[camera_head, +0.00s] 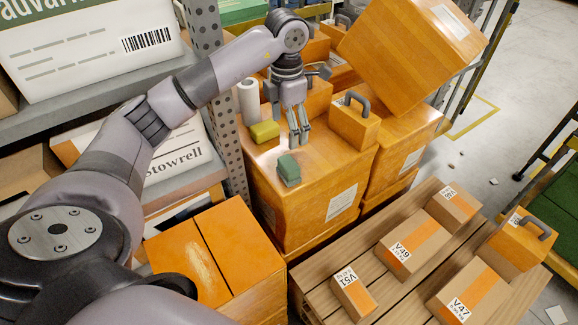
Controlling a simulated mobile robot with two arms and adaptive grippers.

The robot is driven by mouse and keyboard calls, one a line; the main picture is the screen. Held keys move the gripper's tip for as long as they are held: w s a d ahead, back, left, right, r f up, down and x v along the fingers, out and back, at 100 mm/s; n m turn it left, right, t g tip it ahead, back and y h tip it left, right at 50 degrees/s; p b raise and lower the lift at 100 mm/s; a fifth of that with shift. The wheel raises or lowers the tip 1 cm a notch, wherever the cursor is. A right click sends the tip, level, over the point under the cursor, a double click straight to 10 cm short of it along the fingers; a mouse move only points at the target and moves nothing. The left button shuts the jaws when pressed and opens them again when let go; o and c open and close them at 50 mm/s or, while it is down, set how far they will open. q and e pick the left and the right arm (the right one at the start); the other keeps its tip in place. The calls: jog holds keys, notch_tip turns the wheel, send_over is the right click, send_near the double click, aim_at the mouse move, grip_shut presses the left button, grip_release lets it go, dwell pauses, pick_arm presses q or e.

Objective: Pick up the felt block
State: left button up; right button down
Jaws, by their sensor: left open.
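A small teal-green block (289,170), which looks like the felt block, lies on top of a large orange box (325,165) near its front left edge. A yellow block (264,131) like a sponge lies farther back on the same box. My left gripper (299,140) points down over this box, behind and slightly right of the green block and right of the yellow one. Its fingers are open with nothing between them. I cannot tell how high the fingertips are above the box. My right gripper is not in view.
A white roll (248,101) stands behind the yellow block. An orange case with a grey handle (354,122) stands right of my gripper, and a big tilted orange box (412,50) is behind it. A perforated rack post (222,120) is at left. A pallet (330,258) holds several cartons.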

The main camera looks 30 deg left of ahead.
pick_arm(q)
send_over(289, 163)
jog(key=f, duration=0.4)
jog(key=shift+a+p, duration=0.3)
jog(key=shift+a, duration=0.05)
notch_tip(289, 163, down, 4)
jog(key=shift+f+p, duration=0.1)
jog(key=shift+p, duration=0.2)
jog(key=shift+d+f, duration=0.1)
jog(key=shift+f, duration=0.15)
jog(key=f, duration=0.2)
jog(key=f+p, duration=0.1)
jog(key=shift+d+f, duration=0.2)
jog(key=shift+f, duration=0.15)
jog(key=shift+f+p, duration=0.3)
jog(key=shift+f, duration=0.2)
jog(key=shift+c, duration=0.5)
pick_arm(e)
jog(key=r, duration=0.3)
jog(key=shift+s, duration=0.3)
pick_arm(q)
jog(key=c, duration=1.2)
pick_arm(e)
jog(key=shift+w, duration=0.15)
